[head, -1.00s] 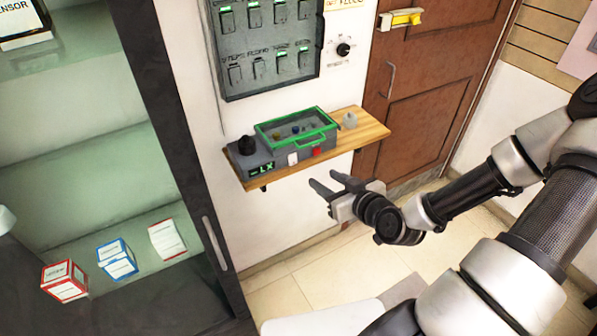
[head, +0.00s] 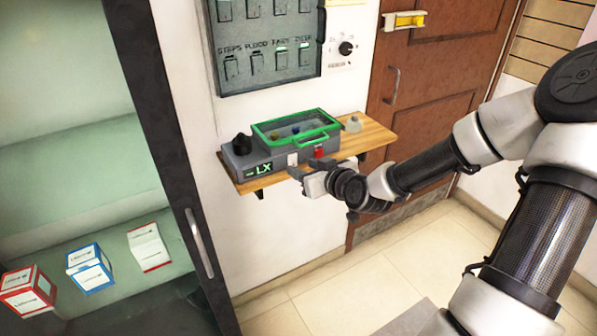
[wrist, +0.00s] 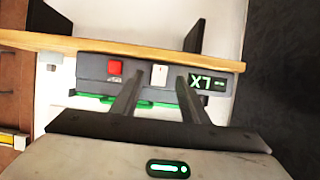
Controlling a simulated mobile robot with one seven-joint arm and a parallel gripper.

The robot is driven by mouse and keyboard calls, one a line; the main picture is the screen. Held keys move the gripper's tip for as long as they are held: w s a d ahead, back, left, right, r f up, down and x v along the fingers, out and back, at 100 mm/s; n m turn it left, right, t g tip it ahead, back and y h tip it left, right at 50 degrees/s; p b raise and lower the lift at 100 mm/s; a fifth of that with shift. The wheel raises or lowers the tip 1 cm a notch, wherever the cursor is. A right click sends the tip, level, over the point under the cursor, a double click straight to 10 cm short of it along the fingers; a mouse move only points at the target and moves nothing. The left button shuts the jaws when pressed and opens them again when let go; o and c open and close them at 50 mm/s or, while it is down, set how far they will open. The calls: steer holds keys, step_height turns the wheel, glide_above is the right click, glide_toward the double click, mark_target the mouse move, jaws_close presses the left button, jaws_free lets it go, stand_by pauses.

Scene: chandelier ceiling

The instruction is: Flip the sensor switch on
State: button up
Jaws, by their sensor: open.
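The grey sensor box (head: 243,163) with a green-rimmed clear lid sits on a wooden wall shelf (head: 375,138). My gripper (head: 309,172) is open and empty, just in front of the box's front face. In the wrist view, which shows the box upside down, the white switch (wrist: 159,75) appears between my two fingertips (wrist: 159,84). The red button (wrist: 115,68) is left of them, the display (wrist: 207,83) right. I cannot tell whether the fingers touch the box.
A grey panel of several switches (head: 265,45) and a dial (head: 346,48) are on the wall above. A small pale object (head: 353,124) stands on the shelf's right. A cabinet with boxes (head: 90,268) is at left, a brown door (head: 430,75) at right. Floor below is clear.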

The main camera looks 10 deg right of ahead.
mark_target(293, 164)
steer(key=shift+x, duration=1.75)
